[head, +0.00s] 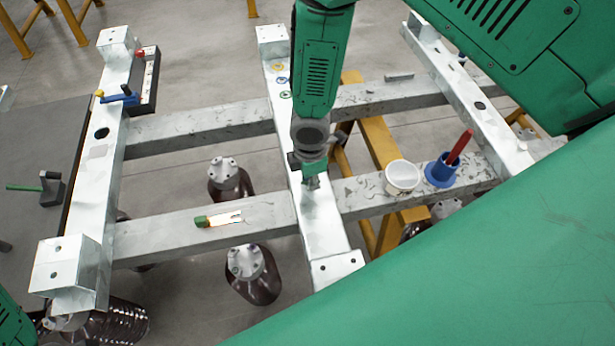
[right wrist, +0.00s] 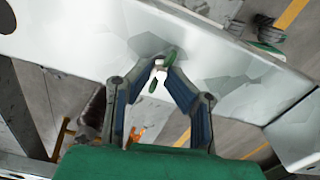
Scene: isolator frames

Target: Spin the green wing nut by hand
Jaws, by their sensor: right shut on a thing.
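The green wing nut (right wrist: 170,55) sits on the pale metal beam (right wrist: 90,45) in the right wrist view, on a light-coloured stud. One green wing shows above the fingertips and another between them. My right gripper (right wrist: 160,66) is shut on the wing nut, one blue-lined finger on each side. In the head view my right gripper (head: 311,180) points down at the middle cross beam (head: 318,225), and it hides the nut there. My left gripper is not in view.
A white cup (head: 403,176) and a blue holder with a red-handled tool (head: 442,170) stand to the right on the front rail. A green-ended brush-like item (head: 220,219) lies on the rail to the left. Dark ribbed isolators (head: 254,278) hang below. A black tray (head: 146,82) is at upper left.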

